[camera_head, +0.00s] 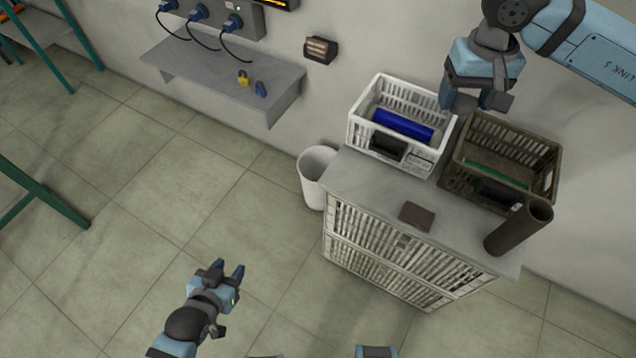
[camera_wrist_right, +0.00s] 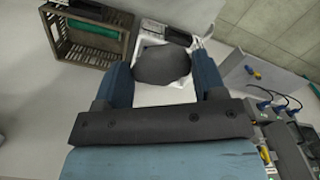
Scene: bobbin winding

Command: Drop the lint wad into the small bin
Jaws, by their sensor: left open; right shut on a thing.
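The lint wad (camera_wrist_right: 162,64) is a dark grey rounded lump between the fingers of my right gripper in the right wrist view. My right gripper (camera_head: 475,100) is shut on it, raised above the back of the two crates in the head view. There the fingers and arm largely hide the wad. The small bin (camera_head: 312,182) is a white, open-topped cylinder on the floor, left of the cabinet. It stands well to the left of my right gripper and lower. My left gripper (camera_head: 230,272) is open and empty over the floor at the lower middle.
A white crate (camera_head: 352,132) with a blue roll and a brown crate (camera_head: 550,172) stand on the cabinet top (camera_head: 365,183). A brown block (camera_head: 417,216) and a dark tube (camera_head: 518,228) are at its front. A wall shelf (camera_head: 220,68) is at left.

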